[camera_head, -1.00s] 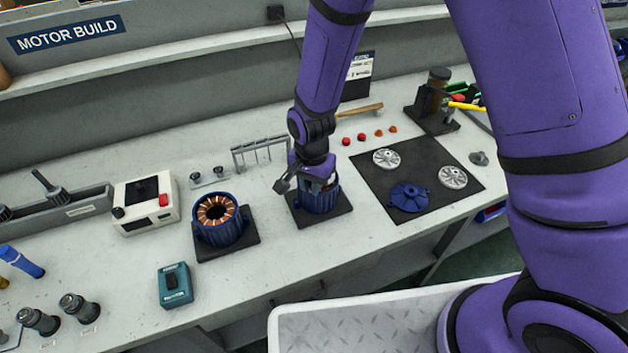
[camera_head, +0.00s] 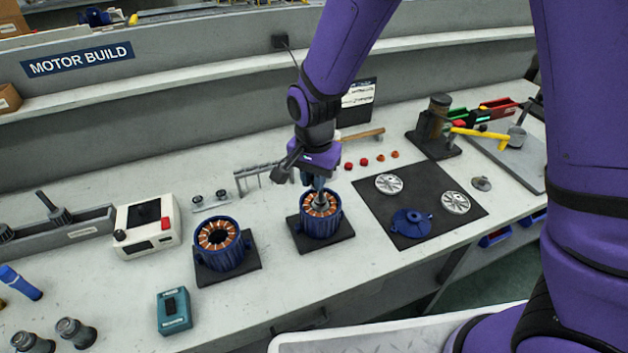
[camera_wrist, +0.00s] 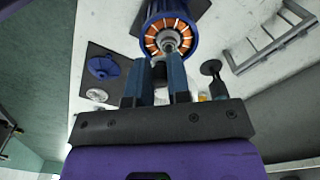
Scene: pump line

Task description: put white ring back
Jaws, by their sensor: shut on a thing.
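My gripper (camera_head: 319,186) points down over the right blue motor housing (camera_head: 320,228), which has copper windings around its inside. The gripper is shut on a narrow dark piece (camera_wrist: 160,72), mostly hidden between the blue fingers in the wrist view. A grey shaft-like part (camera_head: 320,201) shows below the fingers at the housing's centre. The wrist view shows pale rings (camera_wrist: 170,42) around that centre. I cannot tell whether the held piece is joined to them, or which of these is the white ring.
A second wound housing (camera_head: 220,246) stands left on its dark plate. A black mat (camera_head: 375,215) at right bears two silver end plates (camera_head: 389,184) and a blue cover (camera_head: 411,222). A metal rack (camera_head: 262,172) stands behind.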

